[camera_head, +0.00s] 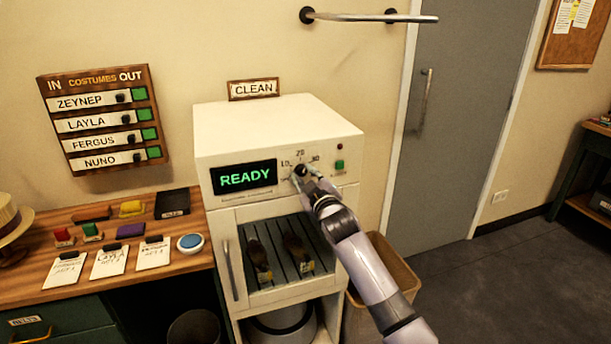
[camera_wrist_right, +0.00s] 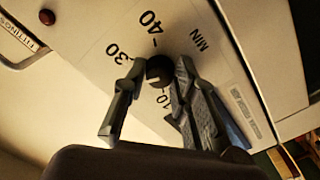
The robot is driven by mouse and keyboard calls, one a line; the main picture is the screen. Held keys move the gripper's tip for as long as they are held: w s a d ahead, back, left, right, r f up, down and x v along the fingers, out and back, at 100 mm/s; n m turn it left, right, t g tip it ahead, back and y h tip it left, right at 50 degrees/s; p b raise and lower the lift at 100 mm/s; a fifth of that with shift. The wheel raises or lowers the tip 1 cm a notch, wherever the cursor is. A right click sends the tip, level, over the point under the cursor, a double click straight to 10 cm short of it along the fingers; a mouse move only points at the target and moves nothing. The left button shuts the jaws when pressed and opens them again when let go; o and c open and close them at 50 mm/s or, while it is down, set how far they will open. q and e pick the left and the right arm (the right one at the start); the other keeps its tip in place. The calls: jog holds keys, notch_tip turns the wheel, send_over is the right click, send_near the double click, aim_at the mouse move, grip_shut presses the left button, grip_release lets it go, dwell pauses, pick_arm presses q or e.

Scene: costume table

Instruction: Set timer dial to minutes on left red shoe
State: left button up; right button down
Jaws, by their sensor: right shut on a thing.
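The white cabinet (camera_head: 265,120) has a display (camera_head: 245,177) reading READY in green. Its dark timer dial (camera_head: 300,169) is on the front panel, right of the display; in the wrist view the knob (camera_wrist_right: 159,69) is ringed by minute marks, with 30, 40 and MIN readable. My right gripper (camera_head: 305,176) is shut on the dial, one finger on each side. The dial's pointer is not clear. Two dark shoes, a left one (camera_head: 258,256) and a right one (camera_head: 296,250), sit on the slatted rack with small yellowish tags. Neither looks clearly red. My left gripper is not in view.
A green button (camera_head: 339,164) and a red lamp (camera_head: 340,147) are right of the dial. A wooden counter (camera_head: 187,263) with note cards stands left. A bin (camera_head: 397,270) is beside the cabinet's right side. A grey door (camera_head: 450,150) is behind.

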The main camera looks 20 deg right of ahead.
jog(key=m, duration=0.4)
jog(key=shift+a+f+p, duration=0.1)
jog(key=shift+f+p, duration=0.05)
jog(key=shift+p, duration=0.2)
jog(key=shift+m, duration=1.7)
jog(key=shift+f+p, duration=0.1)
jog(key=shift+p, duration=0.2)
jog(key=c, duration=1.3)
grip_release()
jog(key=s, duration=1.2)
jog(key=shift+d, duration=0.2)
